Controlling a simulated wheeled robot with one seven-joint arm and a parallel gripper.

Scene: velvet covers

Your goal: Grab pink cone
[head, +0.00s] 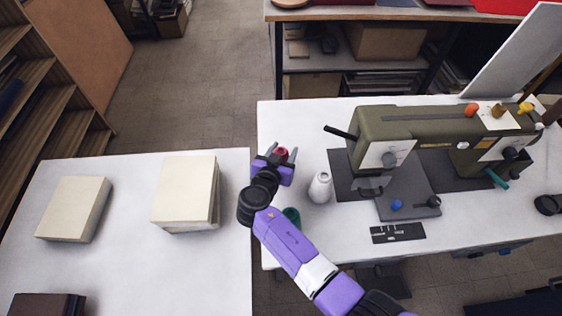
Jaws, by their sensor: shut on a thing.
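The pink cone (282,152) shows in the head view as a small dark pink piece near the left edge of the right white table. My gripper (281,154) is around it, with one finger on each side, and is shut on the cone. My gripper and wrist hide the cone's lower part, so I cannot tell whether it touches the table.
A white cone (319,187) stands just right of my gripper. A green cone (291,214) is close beside my arm. An olive sewing machine (430,135) stands further right. Book stacks (185,190) lie on the left table, across a narrow gap.

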